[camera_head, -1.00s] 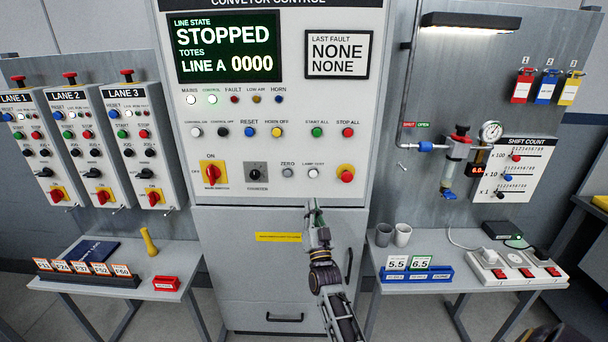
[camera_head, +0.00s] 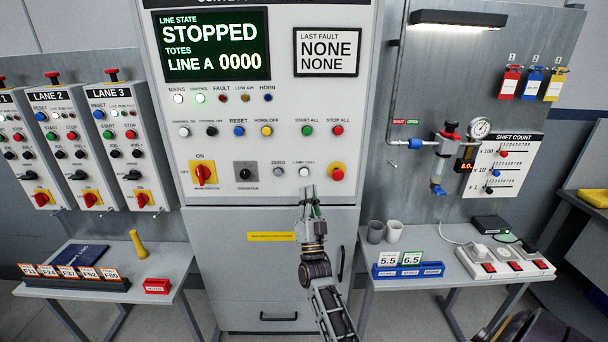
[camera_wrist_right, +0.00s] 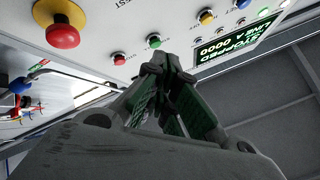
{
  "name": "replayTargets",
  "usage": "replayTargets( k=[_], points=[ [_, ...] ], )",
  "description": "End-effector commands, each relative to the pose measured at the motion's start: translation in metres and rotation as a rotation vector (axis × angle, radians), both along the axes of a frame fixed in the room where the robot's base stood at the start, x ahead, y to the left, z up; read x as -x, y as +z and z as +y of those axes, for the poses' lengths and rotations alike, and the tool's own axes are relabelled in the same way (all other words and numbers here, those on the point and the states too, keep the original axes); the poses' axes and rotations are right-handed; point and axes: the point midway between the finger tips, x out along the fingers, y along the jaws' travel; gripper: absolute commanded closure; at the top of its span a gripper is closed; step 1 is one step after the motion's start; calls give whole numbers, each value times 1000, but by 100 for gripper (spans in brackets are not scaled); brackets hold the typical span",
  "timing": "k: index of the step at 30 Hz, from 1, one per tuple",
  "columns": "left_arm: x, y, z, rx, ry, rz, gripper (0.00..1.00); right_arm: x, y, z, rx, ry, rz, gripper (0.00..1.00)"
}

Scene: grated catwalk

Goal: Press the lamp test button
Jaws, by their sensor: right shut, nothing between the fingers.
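The lamp test button (camera_head: 304,171) is a small white round button on the lower row of the grey conveyor control panel (camera_head: 225,150), between the zero button (camera_head: 278,172) and a red mushroom button on a yellow plate (camera_head: 337,174). My right gripper (camera_head: 309,190) is shut and empty, its fingertips just below the lamp test button in the head view. I cannot tell how far they are from the panel face. In the right wrist view the shut fingers (camera_wrist_right: 168,66) point at the panel; the lamp test button is not visible there. My left gripper is not in view.
The red mushroom button also shows in the right wrist view (camera_wrist_right: 62,36), near the fingers' side. The red main switch (camera_head: 204,172) is further left. Side tables hold a red box (camera_head: 157,286), grey cups (camera_head: 394,232) and a power strip (camera_head: 505,262).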

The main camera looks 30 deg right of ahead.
Motion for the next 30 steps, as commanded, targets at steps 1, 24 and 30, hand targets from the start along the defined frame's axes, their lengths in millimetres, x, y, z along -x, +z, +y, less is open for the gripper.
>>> replayTargets(
  k=[1,24,30],
  points=[
    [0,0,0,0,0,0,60,0,0,0,0,0,0,100],
    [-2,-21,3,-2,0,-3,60,-40,-2,-24,1,0,-1,100],
    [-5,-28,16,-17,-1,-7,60,-55,-2,-34,1,0,0,100]
  ],
)
